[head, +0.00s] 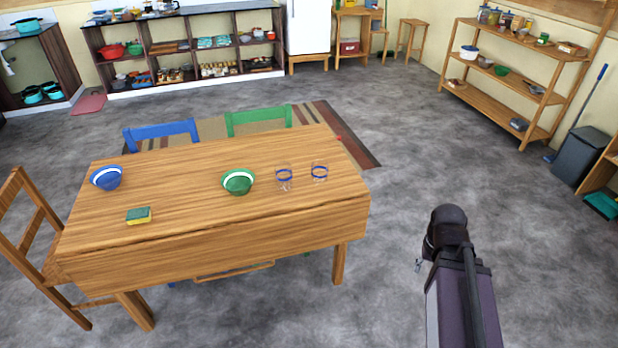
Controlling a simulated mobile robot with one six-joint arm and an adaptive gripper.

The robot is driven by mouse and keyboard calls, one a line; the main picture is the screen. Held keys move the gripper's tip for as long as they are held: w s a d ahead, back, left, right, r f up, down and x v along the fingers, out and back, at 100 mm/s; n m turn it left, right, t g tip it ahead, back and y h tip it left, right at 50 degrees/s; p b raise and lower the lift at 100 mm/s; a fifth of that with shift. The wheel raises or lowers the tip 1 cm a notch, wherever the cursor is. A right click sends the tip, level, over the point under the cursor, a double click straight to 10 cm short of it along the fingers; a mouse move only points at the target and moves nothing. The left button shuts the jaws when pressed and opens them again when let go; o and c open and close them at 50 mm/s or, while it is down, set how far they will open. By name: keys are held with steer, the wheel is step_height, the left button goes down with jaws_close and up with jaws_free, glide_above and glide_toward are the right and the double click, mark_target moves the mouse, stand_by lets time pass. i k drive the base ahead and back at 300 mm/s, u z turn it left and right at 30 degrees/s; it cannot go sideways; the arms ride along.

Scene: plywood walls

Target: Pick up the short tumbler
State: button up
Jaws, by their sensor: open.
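Two clear glasses with blue bands stand on the wooden table (190,245), near its right end. The right one (319,172) looks shorter and is likely the short tumbler. The left one (284,179) looks a little taller, with a narrow lower part. Both are small in view, so their exact shapes are hard to tell. My gripper (418,265) shows only as a small tip beside my arm, over the floor right of the table. It is open, apart from both glasses, and mostly hidden behind my arm.
A green bowl (238,182) stands left of the glasses. A blue bowl (107,178) and a sponge (139,215) are farther left. Blue (160,133) and green (258,119) chairs stand behind the table, a wooden chair (35,225) at its left. Floor right of the table is clear.

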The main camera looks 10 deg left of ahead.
mark_target(319, 168)
steer(key=z, duration=0.1)
steer(key=i, duration=0.95)
steer(key=u, duration=0.05)
